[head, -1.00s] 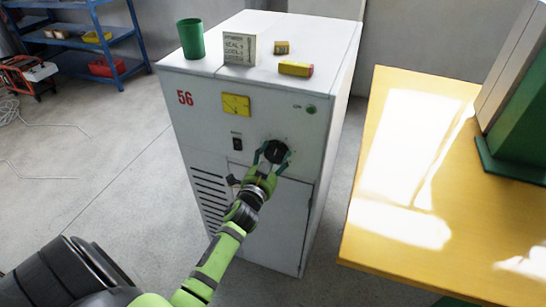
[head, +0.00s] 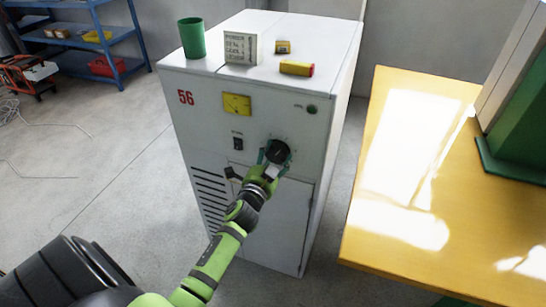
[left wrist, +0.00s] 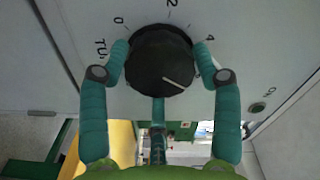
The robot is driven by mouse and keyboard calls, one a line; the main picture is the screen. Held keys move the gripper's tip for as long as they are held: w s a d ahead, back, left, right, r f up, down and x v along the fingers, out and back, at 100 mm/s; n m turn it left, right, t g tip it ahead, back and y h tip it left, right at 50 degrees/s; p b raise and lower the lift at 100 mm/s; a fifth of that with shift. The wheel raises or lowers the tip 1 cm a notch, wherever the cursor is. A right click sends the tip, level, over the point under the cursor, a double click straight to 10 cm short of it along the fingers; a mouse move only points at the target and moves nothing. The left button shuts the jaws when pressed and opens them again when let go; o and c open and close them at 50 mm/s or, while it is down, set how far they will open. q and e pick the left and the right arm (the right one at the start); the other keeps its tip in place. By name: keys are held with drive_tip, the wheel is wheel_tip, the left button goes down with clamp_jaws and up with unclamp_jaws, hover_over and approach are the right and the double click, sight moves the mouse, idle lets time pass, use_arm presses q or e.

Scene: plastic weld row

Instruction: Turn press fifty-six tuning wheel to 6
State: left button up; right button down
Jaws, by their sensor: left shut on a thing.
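The black tuning wheel (head: 278,150) is on the front of the white press cabinet (head: 255,195), which has a red 56 (head: 186,98). In the left wrist view the wheel (left wrist: 160,62) has a white pointer line (left wrist: 173,83) aimed to the lower right, clockwise past the 4 (left wrist: 210,38). The 0 and 2 also show on the dial; no 6 is visible. My left gripper (head: 274,160) is shut on the wheel, with one teal finger on each side. In the wrist view the right finger (left wrist: 222,95) covers part of the dial face. My right gripper is not in view.
A yellow table (head: 370,225) is to the right.

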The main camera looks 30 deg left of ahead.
use_arm(q)
drive_tip(key=o, duration=1.1)
drive_tip(key=shift+w+d+r, duration=0.25)
drive_tip(key=shift+d+r, duration=0.1)
drive_tip(key=shift+r, duration=0.1)
drive_tip(key=shift+d+f, duration=0.1)
drive_tip(key=shift+f, duration=0.05)
drive_tip(key=shift+s+f, duration=0.15)
drive_tip(key=shift+s, duration=0.5)
drive_tip(key=v, duration=1.1)
drive_tip(key=shift+w, duration=0.1)
